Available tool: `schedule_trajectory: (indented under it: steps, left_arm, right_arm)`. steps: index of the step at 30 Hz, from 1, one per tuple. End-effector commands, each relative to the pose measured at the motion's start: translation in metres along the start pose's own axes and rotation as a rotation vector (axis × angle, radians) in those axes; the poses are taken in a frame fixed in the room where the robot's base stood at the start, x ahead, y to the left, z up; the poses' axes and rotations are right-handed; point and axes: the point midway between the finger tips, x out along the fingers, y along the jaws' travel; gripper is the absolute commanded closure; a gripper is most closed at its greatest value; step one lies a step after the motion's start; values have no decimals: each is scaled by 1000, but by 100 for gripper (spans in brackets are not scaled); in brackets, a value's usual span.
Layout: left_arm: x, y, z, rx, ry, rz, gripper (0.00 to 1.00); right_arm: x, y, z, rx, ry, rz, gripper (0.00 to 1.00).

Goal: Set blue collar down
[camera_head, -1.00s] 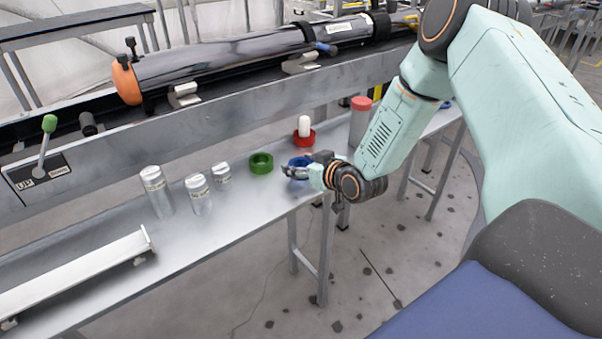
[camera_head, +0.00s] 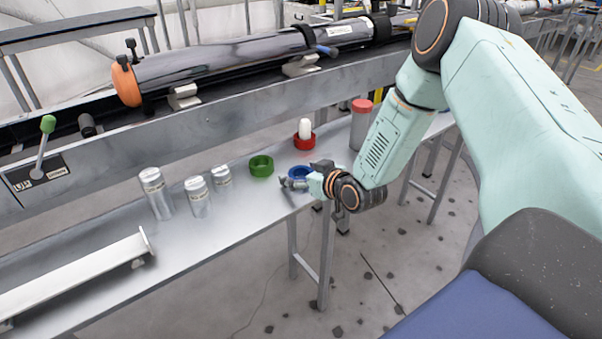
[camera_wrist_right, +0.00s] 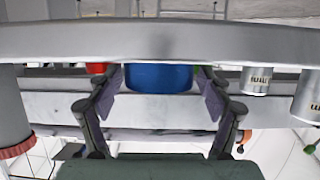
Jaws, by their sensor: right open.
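The blue collar (camera_head: 300,172) is a low ring near the front edge of the metal bench in the head view. It appears to rest on the bench top, partly hidden by my right gripper. My right gripper (camera_head: 306,175) reaches in from the right with its fingers spread on either side of the collar. In the right wrist view, the blue collar (camera_wrist_right: 158,77) sits between the two open fingers (camera_wrist_right: 161,95), with a gap on each side. My left gripper is not in view.
A green collar (camera_head: 261,166) stands left of the blue one. A red collar (camera_head: 304,142) with a white piece stands behind. Several silver canisters (camera_head: 197,197) stand further left. A red-capped canister (camera_head: 361,122) stands behind my arm. The bench's front edge is close.

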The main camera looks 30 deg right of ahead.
Motion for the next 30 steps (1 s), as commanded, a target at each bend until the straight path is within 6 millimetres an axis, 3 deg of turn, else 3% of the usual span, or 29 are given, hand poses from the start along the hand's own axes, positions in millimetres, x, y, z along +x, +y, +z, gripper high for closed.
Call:
schedule_trajectory:
  steps: [6, 21, 30]
  left_arm:
    - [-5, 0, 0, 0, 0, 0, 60]
    - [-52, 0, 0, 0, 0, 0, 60]
    - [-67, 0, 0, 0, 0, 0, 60]
  right_arm:
    - [-4, 0, -5, 2, 0, 1, 21]
    - [-94, 1, -7, 7, 0, 3, 21]
    - [-120, 0, -5, 1, 0, 0, 21]
